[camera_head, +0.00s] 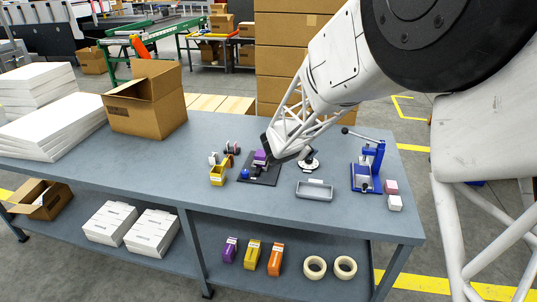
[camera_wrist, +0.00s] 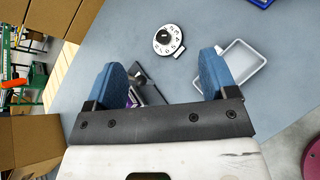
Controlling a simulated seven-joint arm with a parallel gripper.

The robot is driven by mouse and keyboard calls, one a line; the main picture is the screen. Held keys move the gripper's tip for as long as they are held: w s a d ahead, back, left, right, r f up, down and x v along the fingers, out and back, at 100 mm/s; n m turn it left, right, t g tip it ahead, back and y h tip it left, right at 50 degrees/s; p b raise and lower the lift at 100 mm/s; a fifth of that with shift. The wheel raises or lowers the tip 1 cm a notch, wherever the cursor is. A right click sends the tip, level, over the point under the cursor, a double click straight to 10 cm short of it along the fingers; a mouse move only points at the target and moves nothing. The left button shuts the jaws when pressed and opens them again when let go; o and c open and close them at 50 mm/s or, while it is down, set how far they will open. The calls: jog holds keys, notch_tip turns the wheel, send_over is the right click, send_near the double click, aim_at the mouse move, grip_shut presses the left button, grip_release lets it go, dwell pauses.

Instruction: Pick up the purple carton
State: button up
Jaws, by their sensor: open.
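A purple carton (camera_head: 260,157) shows in the head view by a black mat (camera_head: 266,180) on the table, partly hidden by my gripper. In the wrist view only a small purple edge (camera_wrist: 131,99) shows beside the left finger. My gripper (camera_wrist: 163,70) is open, its two blue fingers wide apart. It is tilted above the mat area with nothing seen between its fingers. Whether it touches the carton cannot be told.
A white dial (camera_wrist: 168,40) and a grey tray (camera_head: 314,191) are close to the gripper. A blue press (camera_head: 368,168) stands at right. A cardboard box (camera_head: 147,105) and white stacks are at left. The table's front strip is clear.

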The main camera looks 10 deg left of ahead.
aim_at(259, 158)
jog(key=w+a+f+n+y, duration=0.1)
jog(key=a+f+n, duration=0.2)
jog(key=a, duration=0.3)
jog(key=w+a+f+n+t+y, duration=0.1)
jog(key=a+f+n+y, duration=0.1)
jog(key=a+f, duration=0.3)
jog(key=w+a+f+n+t+y, duration=0.1)
jog(key=w+a+f+n, duration=0.1)
jog(key=a+f+n, duration=0.2)
jog(key=shift+a+f+n+y, duration=0.15)
jog(key=shift+a+f+y, duration=0.1)
jog(key=shift+a, duration=0.5)
jog(key=shift+a+f+n+y, duration=0.15)
jog(key=shift+a+f, duration=0.05)
jog(key=shift+a, duration=0.55)
jog(key=shift+x, duration=1.2)
jog(key=shift+w, duration=0.1)
jog(key=shift+a+x, duration=0.2)
jog(key=shift+x, duration=2.35)
